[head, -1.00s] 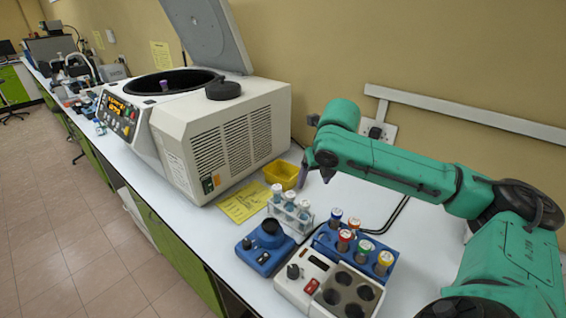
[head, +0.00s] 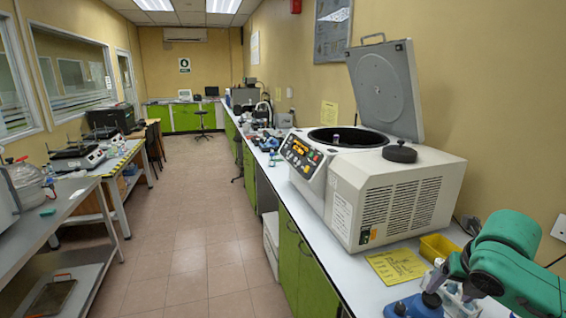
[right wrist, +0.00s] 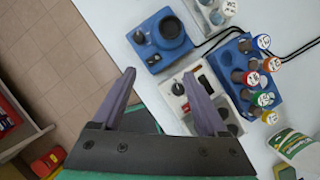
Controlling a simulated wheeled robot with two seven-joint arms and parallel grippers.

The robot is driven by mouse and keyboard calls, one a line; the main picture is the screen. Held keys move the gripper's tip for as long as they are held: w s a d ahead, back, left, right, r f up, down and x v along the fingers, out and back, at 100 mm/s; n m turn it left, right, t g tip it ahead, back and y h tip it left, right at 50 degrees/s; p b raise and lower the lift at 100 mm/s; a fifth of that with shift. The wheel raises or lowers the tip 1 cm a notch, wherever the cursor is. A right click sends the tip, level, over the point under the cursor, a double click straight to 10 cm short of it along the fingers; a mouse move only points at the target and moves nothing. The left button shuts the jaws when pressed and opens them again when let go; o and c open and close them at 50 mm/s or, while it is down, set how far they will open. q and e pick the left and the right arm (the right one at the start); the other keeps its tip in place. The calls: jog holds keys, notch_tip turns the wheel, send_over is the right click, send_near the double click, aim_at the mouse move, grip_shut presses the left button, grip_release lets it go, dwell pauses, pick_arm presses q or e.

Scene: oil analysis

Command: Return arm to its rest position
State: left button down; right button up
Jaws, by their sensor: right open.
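My right arm (head: 515,262) is green and reaches in from the lower right corner of the head view. Its gripper (head: 437,277) is above the worktop, in front of the yellow tray. In the right wrist view the two purple fingers (right wrist: 159,74) stand wide apart with nothing between them. Beyond them lie the blue mixer (right wrist: 151,56), the white block with dark wells (right wrist: 183,92) and the blue rack (right wrist: 240,45) of capped vials. The fingers appear clear of these. My left gripper is not in view.
The centrifuge (head: 395,205) stands with its lid (head: 385,88) raised and a tube (head: 336,138) showing inside. A yellow tray (head: 440,246) and a yellow sheet (head: 397,266) lie beside it. The floor (head: 200,250) left of the counter is clear.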

jog(key=s+a+f+m+y, duration=0.3)
jog(key=s+a+f+m, duration=0.1)
jog(key=a+f+m, duration=0.95)
jog(key=s+d+f+m+h, duration=0.1)
jog(key=s+f+m, duration=0.6)
jog(key=s+m, duration=0.7)
notch_tip(320, 180, down, 23)
jog(key=m+g+b, duration=0.1)
jog(key=m+g, duration=0.1)
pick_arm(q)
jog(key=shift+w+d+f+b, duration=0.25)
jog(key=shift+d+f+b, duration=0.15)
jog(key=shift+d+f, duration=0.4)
pick_arm(e)
jog(key=s+d+f, duration=0.1)
jog(key=s+f, duration=0.7)
jog(key=s+d+f+g, duration=0.1)
jog(key=s+d+f, duration=0.1)
jog(key=s+f, duration=0.6)
jog(key=shift+s+d+f+h, duration=0.15)
jog(key=shift+s+d+h, duration=0.15)
jog(key=shift+s, duration=0.05)
